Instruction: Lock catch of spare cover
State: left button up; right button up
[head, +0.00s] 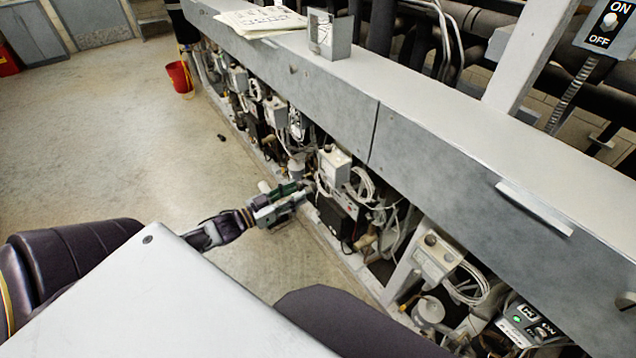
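A small grey open-sided box (330,36), which may be the spare cover, stands on top of the compressor rack (430,110). No catch can be made out on it at this size. My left gripper (296,196) is low in front of the rack's open lower side, close to a white control box (334,166) and its cables. It is well below and apart from the grey box on top. Its fingers are too small and cluttered to tell whether they are open or shut. My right gripper is out of view.
Papers (262,21) lie on the rack top at the far end. An ON/OFF switch box (607,24) is at the upper right. A pale handle (534,208) juts from the front panel. A red bucket (180,77) stands on the floor, which is mostly clear at left.

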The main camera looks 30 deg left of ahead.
aim_at(323, 179)
pick_arm(q)
jog(key=x, duration=0.5)
jog(key=shift+w+d+b, duration=0.15)
jog(key=shift+w+b, duration=0.25)
jog(key=shift+x, duration=0.8)
jog(key=shift+w+d, duration=0.3)
jog(key=shift+w, duration=0.35)
jog(key=shift+w+d, duration=0.1)
jog(key=shift+w, duration=0.1)
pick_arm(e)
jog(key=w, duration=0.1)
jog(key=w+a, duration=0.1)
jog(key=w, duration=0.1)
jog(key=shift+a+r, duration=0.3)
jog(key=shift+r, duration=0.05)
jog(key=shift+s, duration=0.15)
